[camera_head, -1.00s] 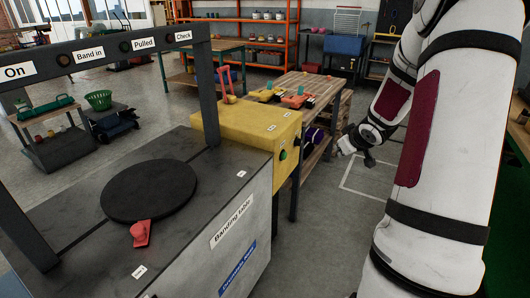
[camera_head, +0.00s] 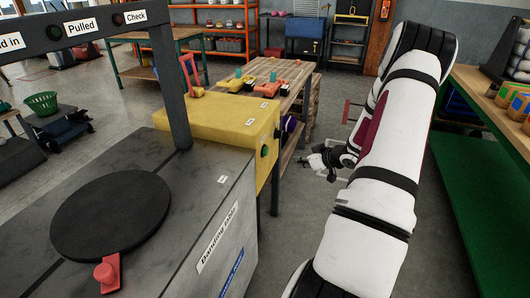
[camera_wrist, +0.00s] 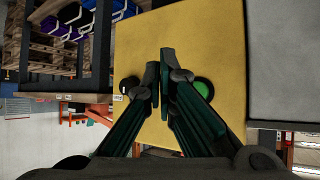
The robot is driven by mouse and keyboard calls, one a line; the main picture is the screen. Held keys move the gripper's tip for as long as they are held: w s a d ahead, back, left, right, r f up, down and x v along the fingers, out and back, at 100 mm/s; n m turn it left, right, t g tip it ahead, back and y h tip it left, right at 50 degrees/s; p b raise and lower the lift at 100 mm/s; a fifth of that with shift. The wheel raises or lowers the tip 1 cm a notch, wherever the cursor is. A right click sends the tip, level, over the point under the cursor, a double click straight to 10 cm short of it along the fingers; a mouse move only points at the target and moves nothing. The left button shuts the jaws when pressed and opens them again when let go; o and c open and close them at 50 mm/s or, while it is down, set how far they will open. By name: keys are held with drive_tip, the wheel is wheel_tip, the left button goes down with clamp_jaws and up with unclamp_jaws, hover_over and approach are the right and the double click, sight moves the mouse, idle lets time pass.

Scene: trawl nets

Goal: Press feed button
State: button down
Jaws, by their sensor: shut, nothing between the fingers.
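The yellow box (camera_head: 215,120) stands at the end of the banding table. A green round button (camera_head: 265,152) and a black knob (camera_head: 277,133) sit on its right side face. Their small white labels are too small to read. In the wrist view the yellow face fills the middle, with the green button (camera_wrist: 203,88) right of my fingers and the black knob (camera_wrist: 128,85) left of them. My gripper (camera_wrist: 160,72) is shut and empty, pointing at the face between the two. In the head view my gripper (camera_head: 308,161) is right of the box, clear of it.
The grey banding table (camera_head: 195,190) with a black disc (camera_head: 110,215) and a red clamp (camera_head: 107,272) fills the lower left. A wooden bench (camera_head: 290,75) stands behind the box. A green-sided bench (camera_head: 480,190) is at the right. Open floor lies between.

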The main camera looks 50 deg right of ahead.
sight(265, 151)
drive_tip(key=w+a+b, duration=0.3)
drive_tip(key=w+b, duration=0.1)
drive_tip(key=w, duration=0.4)
drive_tip(key=shift+a, duration=0.2)
drive_tip(key=shift+w, duration=0.1)
idle(1.4)
drive_tip(key=shift+w+a, duration=0.15)
drive_tip(key=shift+w, duration=0.15)
drive_tip(key=shift+w+a, duration=0.2)
drive_tip(key=shift+w, duration=0.35)
idle(1.0)
drive_tip(key=shift+s, duration=0.1)
drive_tip(key=shift+s+d+p, duration=0.35)
drive_tip(key=shift+s+p, duration=0.45)
drive_tip(key=shift+s, duration=0.1)
